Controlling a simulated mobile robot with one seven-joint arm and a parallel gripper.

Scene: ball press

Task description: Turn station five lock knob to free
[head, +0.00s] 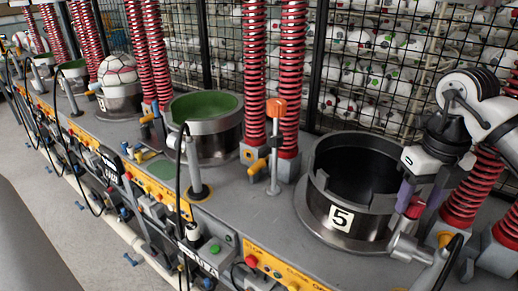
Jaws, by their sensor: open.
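The station five press pot (322,212) is a dark metal ring marked with a white "5" plate, open and empty-looking inside. A red knob (414,208) sits at the pot's right side, above a grey cylindrical fitting (407,246); it looks like the lock knob, but its setting cannot be read. My gripper (420,200) comes down from the upper right with purple fingers. It is open, with the fingers apart to either side of the red knob. Whether they touch it cannot be told.
Red spring columns (462,190) stand close behind and right of my gripper. An orange-topped post (275,150) stands left of the pot. A green-lined pot (205,125) and a pot with a white ball (117,72) are farther left. A wire mesh fence (355,85) closes the back.

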